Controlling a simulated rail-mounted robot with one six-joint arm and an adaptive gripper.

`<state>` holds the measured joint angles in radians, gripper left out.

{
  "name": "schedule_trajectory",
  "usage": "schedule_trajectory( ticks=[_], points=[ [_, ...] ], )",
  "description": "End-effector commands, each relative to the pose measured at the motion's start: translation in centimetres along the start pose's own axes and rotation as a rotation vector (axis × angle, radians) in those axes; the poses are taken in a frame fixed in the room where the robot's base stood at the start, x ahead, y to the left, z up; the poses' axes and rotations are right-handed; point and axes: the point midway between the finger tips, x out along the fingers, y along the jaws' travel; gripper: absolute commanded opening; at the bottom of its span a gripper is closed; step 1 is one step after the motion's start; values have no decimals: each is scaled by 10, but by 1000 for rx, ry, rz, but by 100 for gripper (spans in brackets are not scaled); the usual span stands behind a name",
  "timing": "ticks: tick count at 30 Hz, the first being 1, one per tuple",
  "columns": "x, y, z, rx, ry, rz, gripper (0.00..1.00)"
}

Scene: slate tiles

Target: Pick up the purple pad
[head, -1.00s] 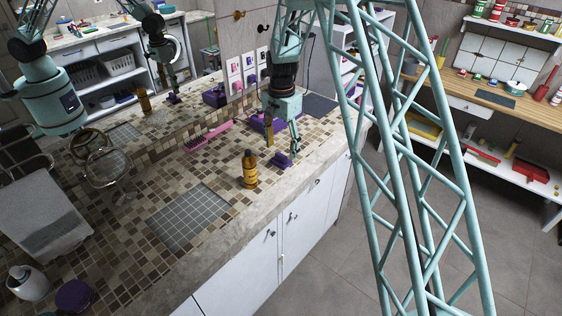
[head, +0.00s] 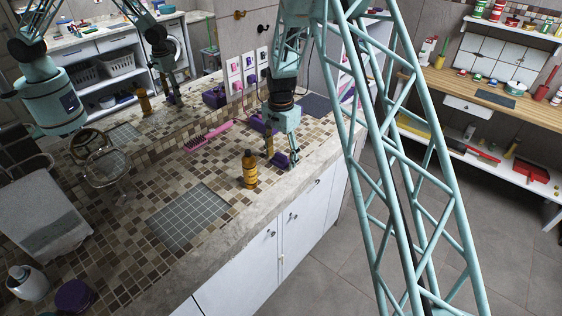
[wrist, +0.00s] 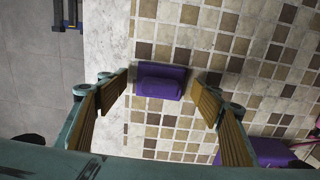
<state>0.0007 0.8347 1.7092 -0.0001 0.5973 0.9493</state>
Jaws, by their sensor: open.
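The purple pad (wrist: 160,82) lies on the tiled counter in the wrist view, a small block with a raised part. It sits between and just beyond the two fingers of my gripper (wrist: 162,100), which are spread open and do not touch it. In the head view the pad (head: 281,161) is right at my gripper (head: 291,160), partly hidden by it, near the counter's front edge. How high the fingertips are above the tiles cannot be told exactly.
An amber bottle (head: 249,170) stands left of the pad. A pink brush (head: 208,138) and a purple box (head: 257,124) lie toward the wall. A grey tiled mat (head: 190,217) lies further left. The counter edge drops to the floor.

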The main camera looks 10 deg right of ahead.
Motion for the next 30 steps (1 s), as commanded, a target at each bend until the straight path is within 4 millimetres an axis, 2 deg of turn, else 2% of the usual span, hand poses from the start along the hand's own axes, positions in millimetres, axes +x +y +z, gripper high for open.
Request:
schedule_trajectory(
  ticks=[15,24,30],
  points=[
    [0,0,0,0,0,0,59],
    [0,0,0,0,0,0,34],
    [0,0,0,0,0,0,32]
  ],
)
